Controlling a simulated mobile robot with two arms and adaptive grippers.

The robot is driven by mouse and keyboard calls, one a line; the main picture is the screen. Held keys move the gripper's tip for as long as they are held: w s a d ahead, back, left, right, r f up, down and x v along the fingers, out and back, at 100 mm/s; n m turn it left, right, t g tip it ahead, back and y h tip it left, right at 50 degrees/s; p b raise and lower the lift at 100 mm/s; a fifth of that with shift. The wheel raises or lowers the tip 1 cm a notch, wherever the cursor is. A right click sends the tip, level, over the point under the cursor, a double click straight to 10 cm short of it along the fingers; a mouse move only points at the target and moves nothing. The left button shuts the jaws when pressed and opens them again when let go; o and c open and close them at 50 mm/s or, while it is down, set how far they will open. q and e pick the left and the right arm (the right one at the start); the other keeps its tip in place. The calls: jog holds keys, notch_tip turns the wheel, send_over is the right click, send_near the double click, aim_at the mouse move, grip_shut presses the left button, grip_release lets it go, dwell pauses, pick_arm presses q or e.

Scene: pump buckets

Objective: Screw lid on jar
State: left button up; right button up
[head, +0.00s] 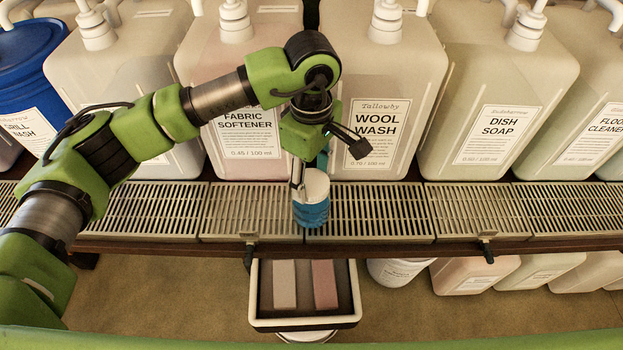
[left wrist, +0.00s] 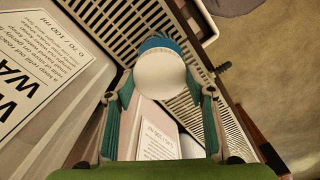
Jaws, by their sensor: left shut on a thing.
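A small ribbed blue jar (head: 312,214) stands on the slatted drip tray near the shelf's front edge, below the wool wash bucket. A round white lid (head: 316,184) sits on top of the jar; I cannot tell how tightly it is seated. My left gripper (head: 311,182) reaches down from above and behind and is shut on the lid. In the left wrist view the lid (left wrist: 160,75) lies between the two teal-padded fingers, with the blue jar (left wrist: 158,43) showing beyond it. My right gripper is in neither view.
Large pump buckets, including fabric softener (head: 240,90), wool wash (head: 385,85) and dish soap (head: 500,90), stand close behind the drip trays (head: 370,217). A bin (head: 256,295) with two blocks is below the shelf edge. The tray right of the jar is clear.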

pick_arm(q)
jog(key=shift+m+b, duration=0.4)
jog(key=shift+m, duration=0.3)
jog(key=o, duration=1)
jog(key=shift+o, duration=0.2)
